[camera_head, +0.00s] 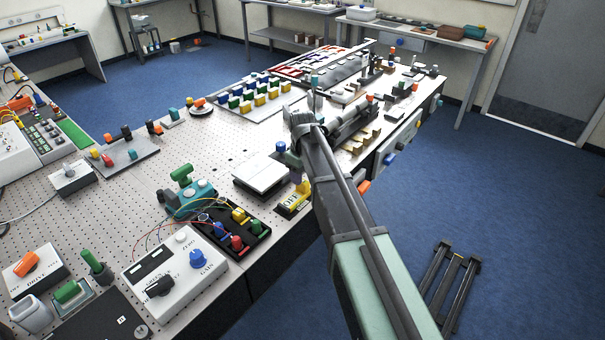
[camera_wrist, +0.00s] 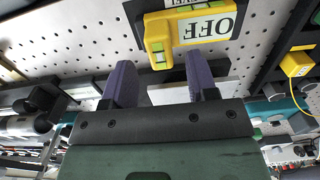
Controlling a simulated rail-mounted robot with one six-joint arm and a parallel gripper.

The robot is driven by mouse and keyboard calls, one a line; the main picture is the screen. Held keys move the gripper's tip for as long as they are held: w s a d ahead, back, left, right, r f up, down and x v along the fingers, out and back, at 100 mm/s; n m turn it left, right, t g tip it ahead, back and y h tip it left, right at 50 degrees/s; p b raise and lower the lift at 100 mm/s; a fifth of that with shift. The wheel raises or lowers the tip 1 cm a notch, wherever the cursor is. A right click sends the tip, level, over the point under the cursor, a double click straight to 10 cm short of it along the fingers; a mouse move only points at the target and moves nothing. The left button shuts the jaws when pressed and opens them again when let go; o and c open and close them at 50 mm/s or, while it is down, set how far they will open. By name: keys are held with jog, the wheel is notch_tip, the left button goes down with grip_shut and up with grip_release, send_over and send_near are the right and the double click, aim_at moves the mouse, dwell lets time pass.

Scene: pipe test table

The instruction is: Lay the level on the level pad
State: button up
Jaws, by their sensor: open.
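My gripper (camera_wrist: 160,72) is open, with its two purple fingers apart and nothing visibly held between them. In the wrist view a yellow piece (camera_wrist: 158,42) lies just beyond the fingertips, beside a white plate (camera_wrist: 208,25) marked OFF. A second label at the top edge is cut off and seems to read LEVEL. The yellow piece also shows in the head view (camera_head: 304,187), right below my gripper (camera_head: 296,177). I cannot tell for sure whether it is the level or part of a fixture. I cannot clearly make out the level pad.
A white-topped box (camera_head: 263,173) stands left of my gripper. A black tray (camera_head: 232,229) with coloured plugs and wires and a white control box (camera_head: 175,278) are nearer the camera. Grey cylinders (camera_head: 350,121) lie to the right. Perforated table at left has bare room (camera_head: 135,205).

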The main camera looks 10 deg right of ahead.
notch_tip(320, 180, up, 8)
jog(key=p, duration=0.6)
jog(key=s+m, duration=0.7)
jog(key=s, duration=1.9)
jog(key=shift+f+m+b, duration=0.2)
jog(key=shift+m+b, duration=0.1)
jog(key=shift+m, duration=0.1)
